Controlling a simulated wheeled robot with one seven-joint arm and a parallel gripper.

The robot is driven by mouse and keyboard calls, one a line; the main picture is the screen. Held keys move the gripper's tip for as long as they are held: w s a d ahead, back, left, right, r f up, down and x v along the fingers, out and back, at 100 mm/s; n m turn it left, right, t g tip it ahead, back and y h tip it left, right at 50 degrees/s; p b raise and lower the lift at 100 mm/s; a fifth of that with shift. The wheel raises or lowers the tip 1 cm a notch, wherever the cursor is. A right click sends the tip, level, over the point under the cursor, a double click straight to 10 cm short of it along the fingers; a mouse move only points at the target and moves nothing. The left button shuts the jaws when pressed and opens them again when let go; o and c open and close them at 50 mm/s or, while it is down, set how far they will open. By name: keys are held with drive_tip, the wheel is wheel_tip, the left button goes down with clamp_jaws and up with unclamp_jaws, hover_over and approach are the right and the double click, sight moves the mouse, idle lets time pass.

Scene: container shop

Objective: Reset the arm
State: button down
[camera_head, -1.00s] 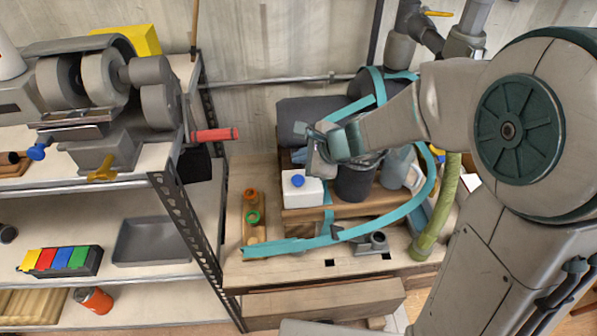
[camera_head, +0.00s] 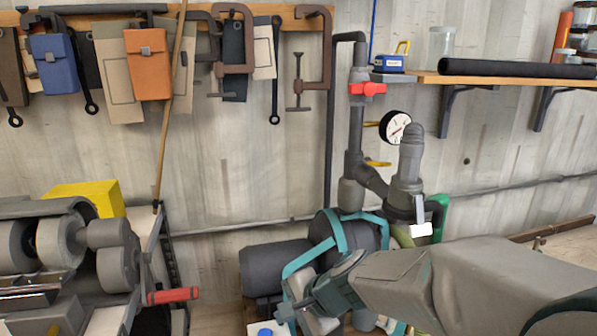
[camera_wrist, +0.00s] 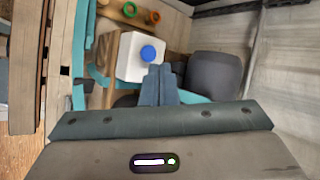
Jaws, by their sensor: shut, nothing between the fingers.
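My gripper (camera_head: 296,310) is low in the middle of the head view, with my forearm reaching in from the right. In the wrist view its two fingers (camera_wrist: 158,82) are together with nothing between them. The fingertips appear just in front of a white container with a blue cap (camera_wrist: 131,58); I cannot tell whether they touch it. In the head view only the container's blue cap (camera_head: 265,333) and a bit of its top show at the bottom edge.
A dark cylinder (camera_head: 272,268) and a teal strap frame (camera_head: 334,232) stand around my gripper. Pipes with a gauge (camera_head: 395,127) rise behind my arm. A grinder machine (camera_head: 75,250) is at left. Tools hang on the wall above, and the wall's middle is clear.

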drive_tip(key=s+d+r+n+h, duration=0.1)
drive_tip(key=s+d+n+h, duration=0.2)
drive_tip(key=s+d+n, duration=0.2)
drive_tip(key=s+d+n+h, duration=0.3)
drive_tip(key=s+d, duration=0.4)
drive_tip(key=d, duration=0.4)
drive_tip(key=shift+s+d+r+n+h+b, duration=0.3)
drive_tip(key=shift+s+d+r+n+b, duration=0.1)
drive_tip(key=shift+n, duration=0.5)
